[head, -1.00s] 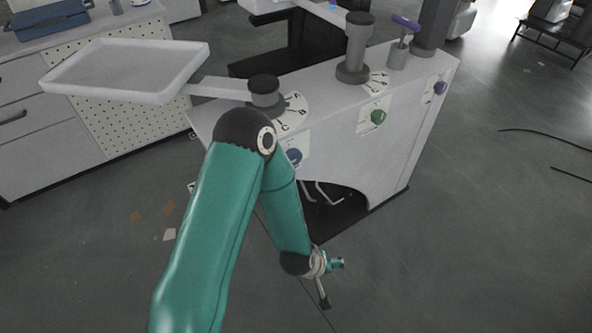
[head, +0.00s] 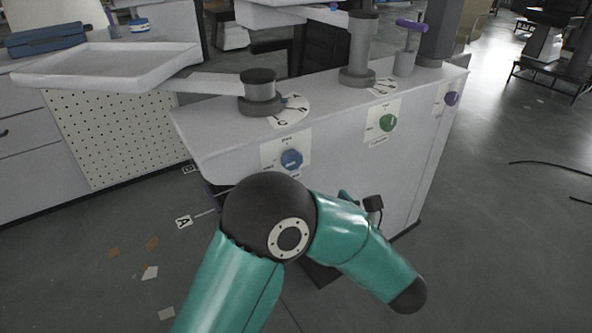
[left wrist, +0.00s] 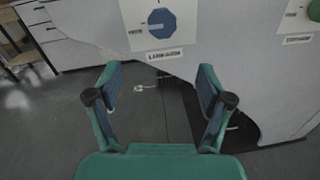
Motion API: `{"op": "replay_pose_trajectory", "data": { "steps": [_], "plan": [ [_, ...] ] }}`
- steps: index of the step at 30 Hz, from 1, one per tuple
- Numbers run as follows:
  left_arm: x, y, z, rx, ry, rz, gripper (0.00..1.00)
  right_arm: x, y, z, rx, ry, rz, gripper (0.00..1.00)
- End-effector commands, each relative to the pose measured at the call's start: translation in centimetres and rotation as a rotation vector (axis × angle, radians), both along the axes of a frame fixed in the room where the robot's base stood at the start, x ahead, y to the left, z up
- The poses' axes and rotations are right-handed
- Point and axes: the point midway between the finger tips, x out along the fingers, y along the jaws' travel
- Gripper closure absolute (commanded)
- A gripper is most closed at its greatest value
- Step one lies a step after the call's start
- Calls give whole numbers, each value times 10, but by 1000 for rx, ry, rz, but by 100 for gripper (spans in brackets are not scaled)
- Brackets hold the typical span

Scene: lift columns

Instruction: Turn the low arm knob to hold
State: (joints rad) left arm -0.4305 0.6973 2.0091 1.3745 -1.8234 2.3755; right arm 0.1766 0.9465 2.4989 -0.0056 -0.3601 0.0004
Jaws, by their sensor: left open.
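The low arm knob (head: 291,159) is a blue knob on a white plate on the cabinet's front, below the left column. In the left wrist view the blue knob (left wrist: 161,23) is at the top, above a label plate; its pale pointer mark points left toward a small label too blurred to read. My left gripper (left wrist: 158,76) is open and empty, its fingers below the knob and apart from it. In the head view my teal forearm mostly hides this gripper, low in front of the cabinet. My right gripper is not in view.
A green knob (head: 388,122) and a purple knob (head: 451,98) are further right on the cabinet (head: 235,150). A tray (head: 105,64) on an arm reaches left from the low column (head: 258,92). Taller columns stand behind.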

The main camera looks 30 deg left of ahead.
Motion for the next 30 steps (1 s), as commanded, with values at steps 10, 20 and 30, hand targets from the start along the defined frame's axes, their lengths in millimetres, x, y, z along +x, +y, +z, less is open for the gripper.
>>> {"op": "replay_pose_trajectory", "data": {
  "steps": [10,20,30],
  "plan": [
    [30,62,0,0,3,4,20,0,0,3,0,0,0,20],
    [60,119,0,1,3,1,20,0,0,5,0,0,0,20],
    [72,138,-1,1,5,-4,20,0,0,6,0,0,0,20]
  ]
}}
